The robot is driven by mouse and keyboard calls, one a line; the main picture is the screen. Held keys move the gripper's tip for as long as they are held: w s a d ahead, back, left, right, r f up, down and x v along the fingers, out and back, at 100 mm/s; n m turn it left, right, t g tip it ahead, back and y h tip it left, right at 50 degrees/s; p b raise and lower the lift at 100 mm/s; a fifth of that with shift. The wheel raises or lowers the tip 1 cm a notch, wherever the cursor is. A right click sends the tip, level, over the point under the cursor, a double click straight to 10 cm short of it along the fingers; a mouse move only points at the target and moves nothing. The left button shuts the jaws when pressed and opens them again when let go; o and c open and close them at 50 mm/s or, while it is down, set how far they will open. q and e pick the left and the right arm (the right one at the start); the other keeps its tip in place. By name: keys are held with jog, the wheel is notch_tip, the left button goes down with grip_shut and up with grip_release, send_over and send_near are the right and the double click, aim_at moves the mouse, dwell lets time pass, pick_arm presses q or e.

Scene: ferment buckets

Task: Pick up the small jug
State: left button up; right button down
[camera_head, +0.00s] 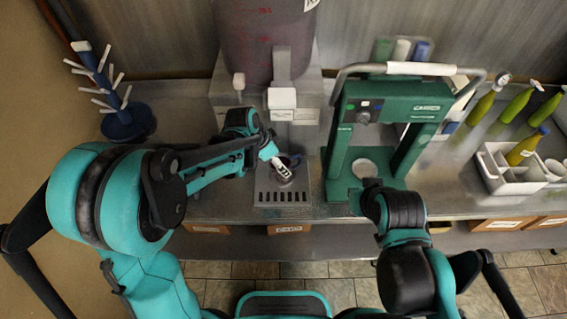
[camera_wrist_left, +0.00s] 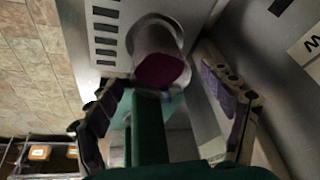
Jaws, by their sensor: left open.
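The small jug (camera_wrist_left: 150,38) is a grey metal vessel with dark purple liquid in it. It stands on the slotted steel drip tray (camera_head: 282,197) below the tap of the big vat. In the head view the jug (camera_head: 287,177) is partly covered by my left gripper (camera_head: 277,165). In the left wrist view my left gripper (camera_wrist_left: 165,95) is open, with one finger on each side of the picture and the jug just beyond and between the tips. I cannot tell whether a finger touches it. My right arm is at the right; its fingers do not show.
A green bench machine (camera_head: 400,115) with a raised handle stands close right of the tray. The vat (camera_head: 262,45) and its white tap (camera_head: 282,98) rise behind the jug. A blue drying rack (camera_head: 127,122) is at left; a white crate (camera_head: 497,178) and bottles are at right.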

aim_at(287, 166)
pick_arm(q)
jog(key=b+x, duration=0.1)
jog(key=x, duration=0.5)
jog(key=shift+f+b, duration=0.35)
jog(key=shift+f, duration=0.05)
jog(key=shift+c, duration=0.7)
jog(key=c, duration=1.4)
